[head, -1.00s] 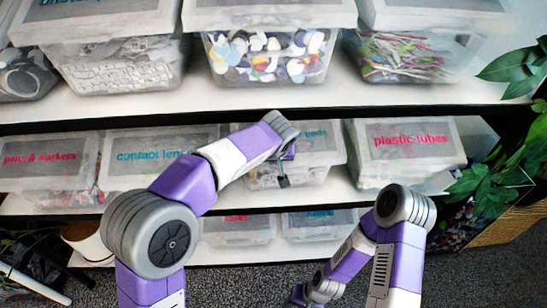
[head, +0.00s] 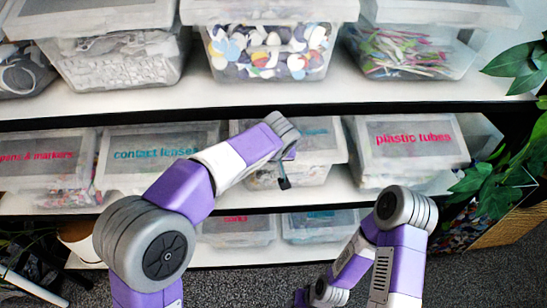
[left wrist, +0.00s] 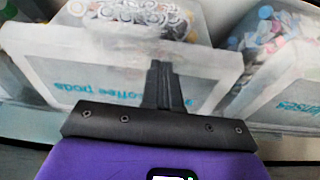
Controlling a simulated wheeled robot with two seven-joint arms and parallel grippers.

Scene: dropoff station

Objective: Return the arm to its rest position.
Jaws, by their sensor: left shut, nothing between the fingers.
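My left arm reaches from the lower left toward the middle shelf in the head view. Its gripper (head: 284,183) points down in front of the coffee pods bin (head: 318,143). In the left wrist view the left gripper (left wrist: 157,72) has its fingers together and empty, in front of the coffee pods bin (left wrist: 60,70). I cannot tell whether it touches the bin. My right arm is folded at the lower right, and its gripper (head: 301,297) hangs low at the bottom of the head view. Its fingers are too small to judge.
The contact lenses bin (head: 150,150) and plastic tubes bin (head: 415,140) flank the coffee pods bin. More clear bins fill the shelves above and below. A leafy plant (head: 490,190) stands at the right. Grey floor (head: 470,275) is open at the lower right.

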